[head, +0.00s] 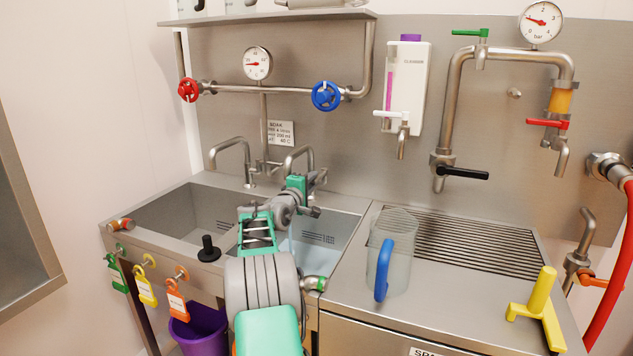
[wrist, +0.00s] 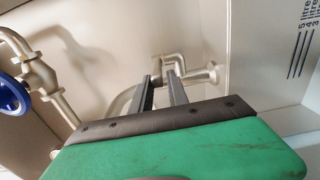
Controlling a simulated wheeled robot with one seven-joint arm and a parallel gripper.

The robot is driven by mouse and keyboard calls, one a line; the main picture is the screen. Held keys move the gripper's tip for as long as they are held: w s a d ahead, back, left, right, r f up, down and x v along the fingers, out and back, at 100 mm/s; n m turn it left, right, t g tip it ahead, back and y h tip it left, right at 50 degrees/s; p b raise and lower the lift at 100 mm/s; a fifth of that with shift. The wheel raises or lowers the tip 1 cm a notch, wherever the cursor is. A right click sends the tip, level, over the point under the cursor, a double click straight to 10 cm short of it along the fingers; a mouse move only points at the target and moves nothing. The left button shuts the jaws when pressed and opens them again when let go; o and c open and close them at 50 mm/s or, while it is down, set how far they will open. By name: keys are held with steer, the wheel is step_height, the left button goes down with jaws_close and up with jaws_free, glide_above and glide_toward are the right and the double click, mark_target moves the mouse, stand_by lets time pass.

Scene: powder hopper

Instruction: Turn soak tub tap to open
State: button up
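The sink has a left tub (head: 175,215) and a right tub (head: 345,228) with pale blue water. A SOAK sign (head: 280,132) is on the wall behind. A curved metal spout (head: 232,143) stands behind the left tub and another (head: 298,152) behind the right. My gripper (head: 316,182) reaches over the right tub to the metal tap fittings at its back. In the wrist view my gripper's two fingers (wrist: 161,85) are apart, pointing at a metal tap fitting (wrist: 190,74) with its bent part at the fingertips. I cannot tell whether they touch it.
A clear jug (head: 398,262) with a blue handle stands right of the tub, near the ribbed drainboard (head: 465,240). A yellow T-shaped piece (head: 540,305) lies farther right. A blue valve wheel (head: 326,96) is on the wall pipe; it also shows left in the wrist view (wrist: 12,95).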

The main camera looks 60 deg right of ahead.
steer(key=o, duration=0.4)
steer(key=shift+s+d, duration=0.1)
steer(key=shift+s, duration=0.1)
steer(key=a+b, duration=0.1)
steer(key=a, duration=0.2)
steer(key=s+a+b, duration=0.1)
steer(key=a, duration=0.2)
steer(key=a+b, duration=0.2)
steer(key=a, duration=0.1)
steer(key=shift+s, duration=0.25)
steer(key=shift+r, duration=0.15)
